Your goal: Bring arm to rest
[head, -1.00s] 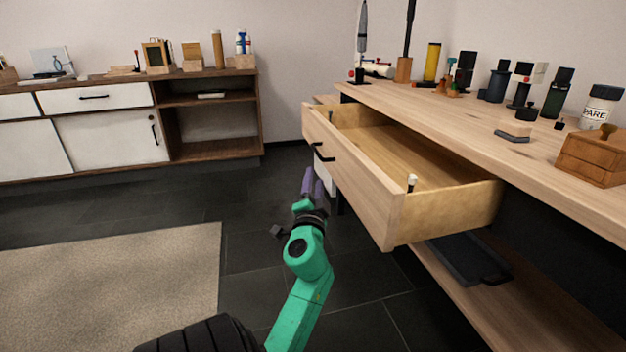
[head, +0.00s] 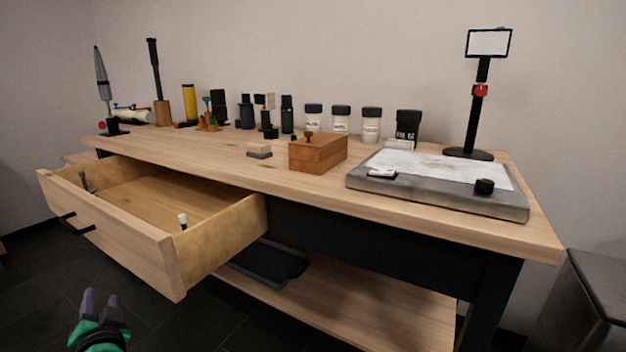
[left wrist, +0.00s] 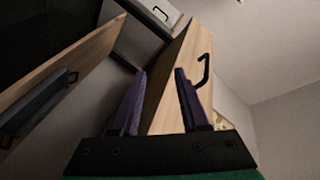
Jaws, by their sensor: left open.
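My left gripper (head: 101,308) is at the lower left of the head view, in front of and below the pulled-out drawer (head: 112,235). Its two purple fingers are apart and nothing is between them. In the left wrist view the open fingers (left wrist: 160,105) point toward the drawer front (left wrist: 180,75) with its black handle. The gripper looks apart from the drawer, though the exact gap is hard to judge. My right gripper is in neither view.
The wooden workbench (head: 235,157) holds several bottles, a wooden box (head: 318,151) and a grey slab (head: 440,195). The open drawer juts out at the left. A black tray (head: 262,262) lies on the lower shelf (head: 340,300). A dark cabinet (head: 590,300) stands at right.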

